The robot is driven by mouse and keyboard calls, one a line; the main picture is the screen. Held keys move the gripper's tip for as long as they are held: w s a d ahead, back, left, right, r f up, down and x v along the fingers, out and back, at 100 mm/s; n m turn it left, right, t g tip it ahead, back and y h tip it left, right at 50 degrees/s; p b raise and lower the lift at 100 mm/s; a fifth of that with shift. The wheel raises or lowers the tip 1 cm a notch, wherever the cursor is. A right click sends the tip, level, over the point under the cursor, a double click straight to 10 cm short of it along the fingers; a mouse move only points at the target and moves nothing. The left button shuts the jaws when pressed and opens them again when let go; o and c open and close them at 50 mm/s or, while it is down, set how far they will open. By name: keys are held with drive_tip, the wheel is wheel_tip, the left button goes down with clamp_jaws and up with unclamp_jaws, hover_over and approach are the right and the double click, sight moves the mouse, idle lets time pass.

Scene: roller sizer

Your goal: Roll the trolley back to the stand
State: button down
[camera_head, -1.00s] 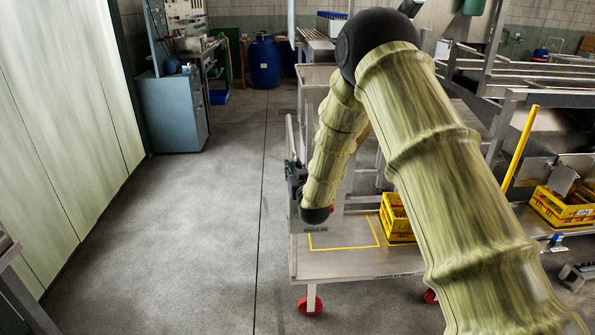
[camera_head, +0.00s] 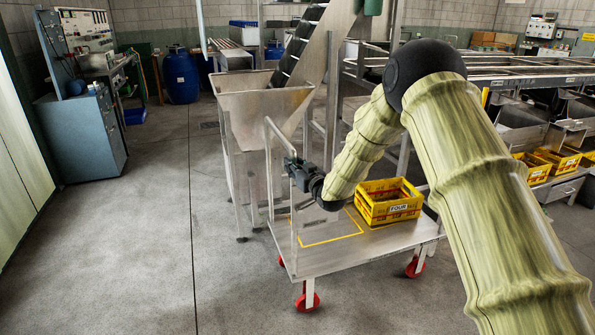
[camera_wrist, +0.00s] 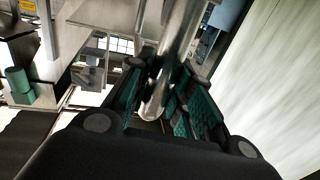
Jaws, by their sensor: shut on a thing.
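The trolley (camera_head: 340,258) is a metal platform cart with red wheels and an upright push handle at its left end. A yellow outline marks part of its deck. A yellow crate labelled FOUR (camera_head: 389,201) stands on the deck to the right of that outline. My gripper (camera_head: 297,172) is at the handle's upright. In the wrist view my gripper (camera_wrist: 165,100) has its green-padded fingers shut around the metal handle tube (camera_wrist: 172,65). My arm hides part of the trolley's right side. I cannot tell which structure is the stand.
A metal hopper (camera_head: 262,105) with legs stands just behind the trolley. Sizer tables with yellow crates (camera_head: 557,160) stand at the right. A blue-grey cabinet (camera_head: 82,137) and a blue barrel (camera_head: 180,75) are at the back left. The floor at the left is clear.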

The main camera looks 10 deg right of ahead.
drive_tip(key=w+d, duration=0.1)
drive_tip(key=d, duration=0.6)
drive_tip(key=shift+w+d, duration=0.2)
drive_tip(key=shift+d, duration=0.05)
drive_tip(key=shift+r, duration=0.15)
drive_tip(key=c, duration=1.6)
unclamp_jaws()
drive_tip(key=o, duration=0.3)
drive_tip(key=shift+d, duration=0.25)
drive_tip(key=shift+o, duration=0.2)
drive_tip(key=shift+a, duration=0.1)
drive_tip(key=shift+a, duration=0.15)
drive_tip(key=v, duration=1.2)
